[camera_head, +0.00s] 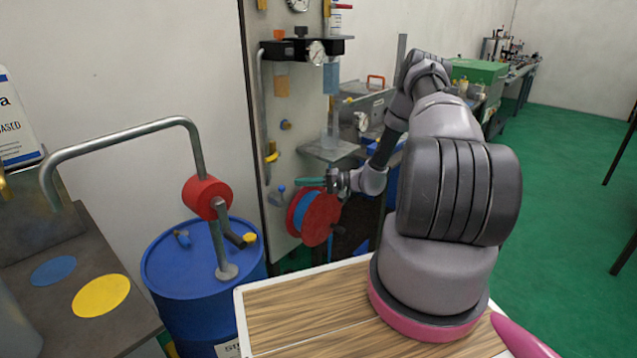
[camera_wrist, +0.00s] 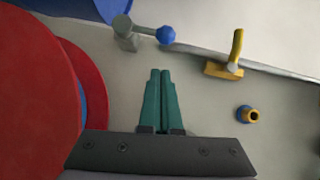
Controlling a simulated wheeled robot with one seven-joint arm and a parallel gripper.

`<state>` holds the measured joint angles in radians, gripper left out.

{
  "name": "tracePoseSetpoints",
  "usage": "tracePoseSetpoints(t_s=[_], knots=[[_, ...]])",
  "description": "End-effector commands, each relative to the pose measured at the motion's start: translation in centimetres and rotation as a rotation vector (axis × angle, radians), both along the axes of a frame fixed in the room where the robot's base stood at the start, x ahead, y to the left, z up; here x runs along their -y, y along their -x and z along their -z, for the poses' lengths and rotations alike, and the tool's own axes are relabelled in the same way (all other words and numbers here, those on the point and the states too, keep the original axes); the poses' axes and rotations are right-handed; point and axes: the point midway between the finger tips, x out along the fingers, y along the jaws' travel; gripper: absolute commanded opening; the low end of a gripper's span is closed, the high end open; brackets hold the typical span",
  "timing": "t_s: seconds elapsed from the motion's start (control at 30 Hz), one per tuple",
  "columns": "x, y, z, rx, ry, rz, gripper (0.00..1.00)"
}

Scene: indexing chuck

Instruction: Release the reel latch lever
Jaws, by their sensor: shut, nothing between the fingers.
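A small grey lever with a blue ball knob (camera_head: 281,188) sits on the pale panel just left of the red reel (camera_head: 322,218) with its blue middle. The lever looks like the reel latch lever. In the wrist view its blue ball (camera_wrist: 165,35) is at the top middle, on a short grey arm running left to a grey pivot. My gripper (camera_head: 299,182) is shut and empty, its teal fingers above the reel and pointing at the panel. In the wrist view the fingertips (camera_wrist: 160,71) show just below the blue ball, with a gap in the picture; depth is unclear.
The reel's red flange (camera_wrist: 35,95) fills the left of the wrist view, close to my fingers. A yellow lever (camera_wrist: 226,66) and a blue-and-yellow knob (camera_wrist: 247,114) are on the right. A blue drum (camera_head: 190,270) with a bent pipe stands left of the panel.

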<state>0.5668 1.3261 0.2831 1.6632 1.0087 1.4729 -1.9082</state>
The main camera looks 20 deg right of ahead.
Motion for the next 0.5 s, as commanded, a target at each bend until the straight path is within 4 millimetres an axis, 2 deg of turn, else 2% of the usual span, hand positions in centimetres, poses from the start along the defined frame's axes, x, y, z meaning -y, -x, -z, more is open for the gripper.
tracePoseSetpoints(t_s=[0.1, 0.2, 0.5], knots=[[-1.6, 0.9, 0.3, -0.005, -0.001, -0.002, 0.00], [-2.5, 1.2, 0.4, -0.003, -0.001, 0.000, 0.00], [-3.0, 1.4, 0.5, -0.002, 0.000, 0.001, 0.00]])
